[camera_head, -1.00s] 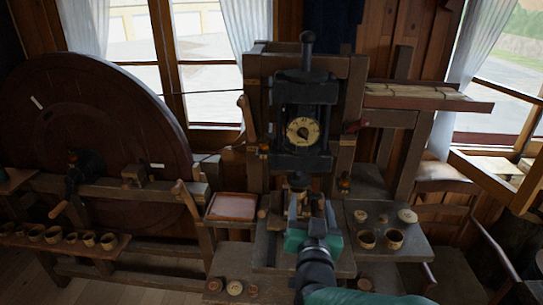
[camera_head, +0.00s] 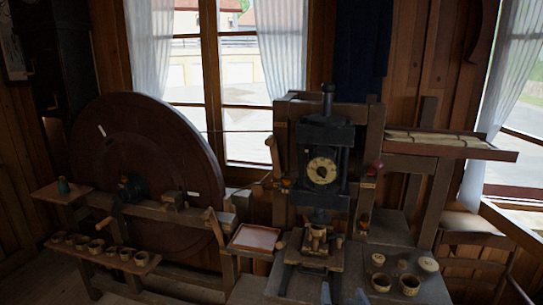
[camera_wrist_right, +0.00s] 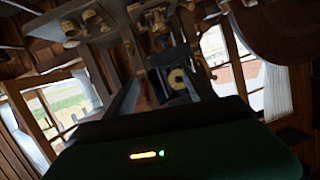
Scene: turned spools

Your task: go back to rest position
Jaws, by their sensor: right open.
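My right gripper (camera_head: 343,293) shows only by its grey fingertips at the bottom edge of the head view, apart from each other and with nothing between them. In the right wrist view its green body fills the bottom and its two fingers (camera_wrist_right: 160,85) reach up, spread. The press (camera_head: 320,165) with a round dial stands beyond it. A small turned piece (camera_head: 317,238) sits in the press under its head. The right gripper is clear of the press. My left gripper is not in view.
A large dark wheel (camera_head: 145,175) stands left of the press. Several small cups (camera_head: 97,246) line a low shelf at left. A pinkish tray (camera_head: 254,238) is beside the press. Two cups, one of them here (camera_head: 409,284), and pale lids stand on the right bench.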

